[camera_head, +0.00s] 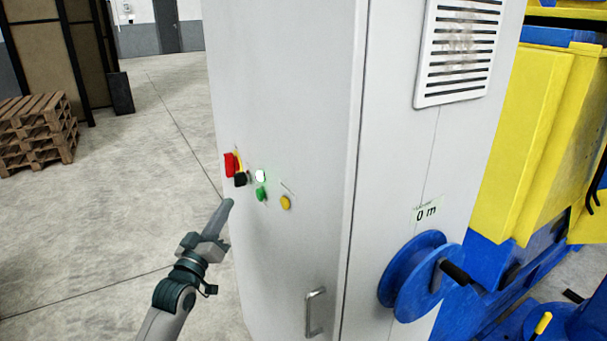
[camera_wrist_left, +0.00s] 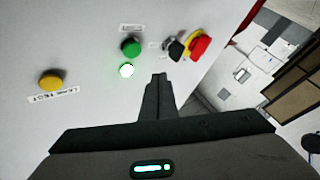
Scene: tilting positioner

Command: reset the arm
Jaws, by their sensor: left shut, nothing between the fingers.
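The grey control cabinet (camera_head: 290,120) fills the middle of the head view. My left gripper (camera_head: 228,204) is shut and empty, just left of and below these controls. In the left wrist view its fingertips (camera_wrist_left: 159,77) point toward the panel, below the green button (camera_wrist_left: 131,47) and right of the lit lamp (camera_wrist_left: 127,70). Contact with the panel cannot be told. My right gripper is not in view.
A blue reel (camera_head: 408,279) with a black handle sits on the cabinet's right face under a "0 m" label. A metal handle (camera_head: 315,312) is low on the front. Yellow and blue machinery (camera_head: 500,140) stands right. Pallets (camera_head: 38,130) stand far left; floor between is clear.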

